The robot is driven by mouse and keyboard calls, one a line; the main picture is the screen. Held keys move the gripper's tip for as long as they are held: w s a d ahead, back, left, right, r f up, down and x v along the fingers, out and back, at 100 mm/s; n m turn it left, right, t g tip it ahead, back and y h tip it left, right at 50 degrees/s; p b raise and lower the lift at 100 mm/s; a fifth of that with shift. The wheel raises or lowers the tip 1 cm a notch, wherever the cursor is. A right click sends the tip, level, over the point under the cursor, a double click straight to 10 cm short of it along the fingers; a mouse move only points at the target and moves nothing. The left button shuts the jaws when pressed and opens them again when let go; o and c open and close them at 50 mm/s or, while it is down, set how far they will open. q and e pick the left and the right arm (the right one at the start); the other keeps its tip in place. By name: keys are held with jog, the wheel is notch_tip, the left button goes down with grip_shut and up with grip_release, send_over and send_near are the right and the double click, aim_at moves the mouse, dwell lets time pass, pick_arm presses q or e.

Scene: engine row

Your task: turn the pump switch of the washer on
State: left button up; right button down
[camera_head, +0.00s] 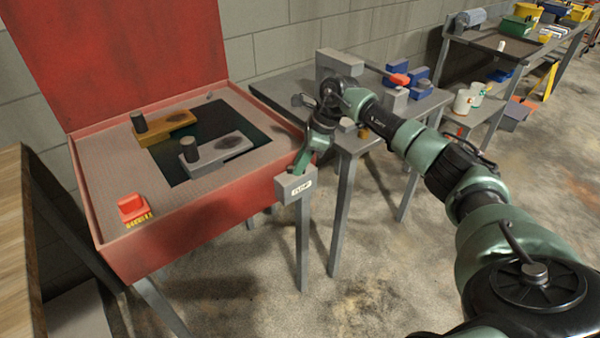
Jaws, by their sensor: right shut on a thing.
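The washer is a red basin (180,235) with its red lid standing open at the back. A small grey switch box (296,187) with a label that seems to read PUMP is fixed at its front right corner. My right gripper (303,164) comes down from above and is shut just over this box, at the switch. The switch lever is mostly hidden by the gripper, so I cannot tell its position. My left gripper is not in view.
In the washer are a yellow block (168,127), a grey block (217,152) and a red part (132,207) on the near left ledge. A grey table (345,140) with a vise and blue parts stands right behind my right arm. A wooden bench (12,240) is at left.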

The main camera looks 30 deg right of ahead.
jog(key=shift+w+d+n+g+b, duration=0.15)
jog(key=shift+n+g+b, duration=0.55)
jog(key=shift+n+b, duration=0.85)
jog(key=shift+n+y+p, duration=0.3)
jog(key=shift+n, duration=0.15)
jog(key=c, duration=1.4)
grip_release()
jog(key=shift+r, duration=0.1)
